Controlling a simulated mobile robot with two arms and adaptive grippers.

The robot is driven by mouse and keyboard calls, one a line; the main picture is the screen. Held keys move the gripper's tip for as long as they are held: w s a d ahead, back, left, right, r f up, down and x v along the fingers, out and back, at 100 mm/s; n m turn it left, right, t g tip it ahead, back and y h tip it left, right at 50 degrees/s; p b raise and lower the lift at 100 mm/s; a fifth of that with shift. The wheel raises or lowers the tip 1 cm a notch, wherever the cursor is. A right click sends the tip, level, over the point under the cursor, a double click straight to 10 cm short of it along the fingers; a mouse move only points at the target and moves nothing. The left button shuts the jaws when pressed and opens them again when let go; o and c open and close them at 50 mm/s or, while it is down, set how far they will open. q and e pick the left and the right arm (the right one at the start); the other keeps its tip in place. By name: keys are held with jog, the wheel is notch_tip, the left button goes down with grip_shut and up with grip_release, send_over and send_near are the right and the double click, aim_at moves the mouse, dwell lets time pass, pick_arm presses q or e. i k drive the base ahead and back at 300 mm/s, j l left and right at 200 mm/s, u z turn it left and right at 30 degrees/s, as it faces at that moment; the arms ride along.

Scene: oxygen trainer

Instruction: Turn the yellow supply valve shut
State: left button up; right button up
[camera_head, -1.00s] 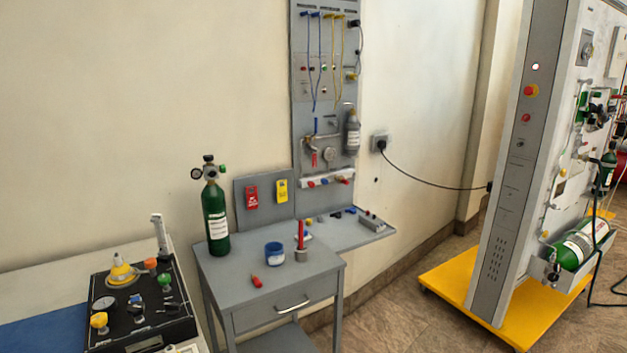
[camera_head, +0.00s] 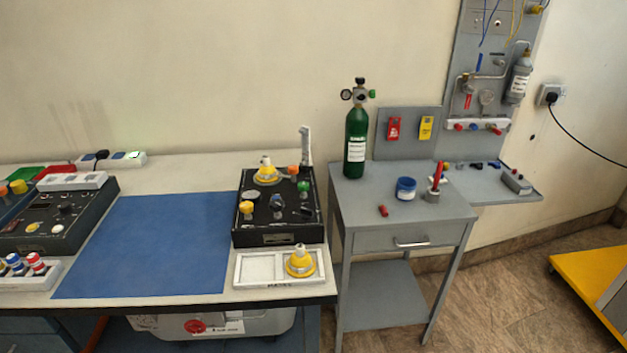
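A black control box (camera_head: 275,240) stands on the right end of the workbench. A yellow knob (camera_head: 247,210) sits at its front left; it may be the supply valve, but I cannot read a label. Whether it is turned open or shut cannot be told at this size. A yellow dome-shaped part (camera_head: 266,172) lies at the back of the box, beside an orange knob (camera_head: 293,170) and a green knob (camera_head: 303,187). Neither of my grippers is in view.
A white tray (camera_head: 245,270) with a yellow mask (camera_head: 300,262) lies in front of the box. A blue mat (camera_head: 150,245) covers the bench's middle and is bare. A green cylinder (camera_head: 356,145) stands on the grey side table (camera_head: 385,212) to the right.

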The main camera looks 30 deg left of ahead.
aim_at(247, 206)
jog(key=u, duration=1.25)
